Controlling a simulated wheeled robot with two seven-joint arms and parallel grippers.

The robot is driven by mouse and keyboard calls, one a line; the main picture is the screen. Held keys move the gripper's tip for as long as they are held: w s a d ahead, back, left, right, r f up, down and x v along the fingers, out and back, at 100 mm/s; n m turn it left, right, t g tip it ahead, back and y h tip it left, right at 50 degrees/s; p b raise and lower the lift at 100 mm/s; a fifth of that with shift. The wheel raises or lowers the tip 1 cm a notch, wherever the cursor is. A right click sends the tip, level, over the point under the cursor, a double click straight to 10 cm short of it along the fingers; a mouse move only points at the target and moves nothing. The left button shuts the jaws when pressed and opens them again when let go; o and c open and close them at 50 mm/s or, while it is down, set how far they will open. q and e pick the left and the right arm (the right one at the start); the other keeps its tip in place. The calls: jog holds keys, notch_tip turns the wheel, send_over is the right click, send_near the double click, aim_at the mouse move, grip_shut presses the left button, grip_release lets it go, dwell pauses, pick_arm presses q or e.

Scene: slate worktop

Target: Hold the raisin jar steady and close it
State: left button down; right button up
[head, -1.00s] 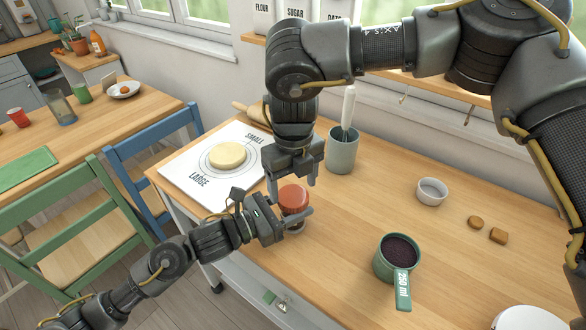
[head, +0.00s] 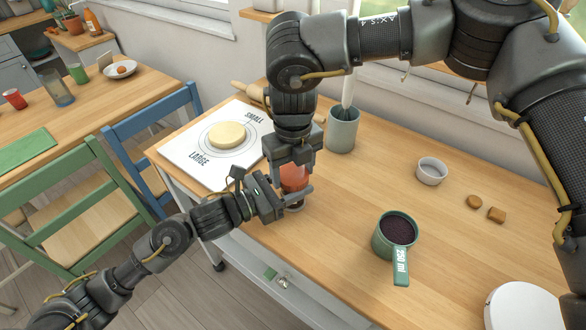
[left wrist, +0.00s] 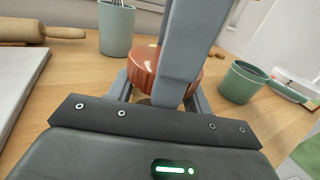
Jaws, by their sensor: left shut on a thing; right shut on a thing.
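The raisin jar stands on the wooden worktop near its front edge. Its ribbed orange-red lid (head: 294,179) is on top, and the lid also shows in the left wrist view (left wrist: 142,64). My left gripper (head: 291,198) reaches in low from the left and is shut on the jar body, which is mostly hidden by the fingers. My right gripper (head: 293,175) comes down from above and is shut on the lid. One of its grey fingers (left wrist: 180,60) crosses in front of the lid in the left wrist view. Whether the lid is fully seated cannot be told.
A white board (head: 185,160) with a round of dough (head: 227,135) lies to the left. A whisk pot (head: 342,131) stands behind. A green measuring cup (head: 394,240), a small white bowl (head: 431,171) and two brown pieces (head: 485,208) are to the right. The worktop between them is clear.

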jog(key=shift+m, duration=0.6)
jog(key=o, duration=1.1)
jog(key=shift+o, duration=0.2)
notch_tip(320, 180, up, 12)
jog(key=shift+w, duration=0.1)
pick_arm(q)
jog(key=c, duration=0.6)
grip_release()
jog(key=shift+o, duration=0.2)
